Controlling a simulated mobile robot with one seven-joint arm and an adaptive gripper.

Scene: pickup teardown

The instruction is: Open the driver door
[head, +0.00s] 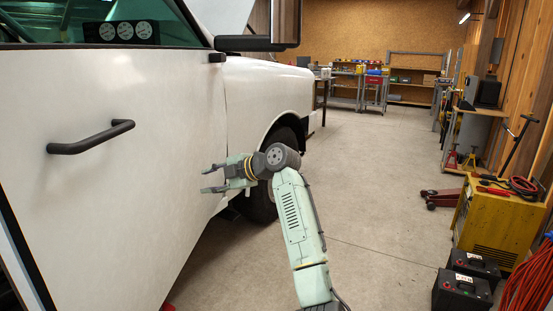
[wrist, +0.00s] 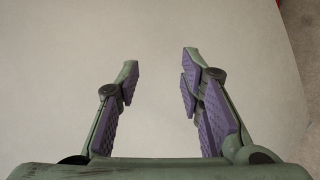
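The white driver door (head: 130,170) fills the left of the head view and looks closed along its front edge. Its black bar handle (head: 92,138) sits on the upper left of the door panel. My gripper (head: 204,180) is open and empty, in front of the lower front part of the door, to the right of and below the handle. In the wrist view my gripper (wrist: 160,75) has its fingers well apart, with only the plain pale door surface (wrist: 155,45) between and beyond them. The handle is not in the wrist view.
A side mirror (head: 284,25) juts out near the door's top front corner. A front wheel (head: 262,200) is behind my arm. A yellow machine (head: 497,222) and black batteries (head: 462,290) stand at right. The concrete floor (head: 375,200) between is clear.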

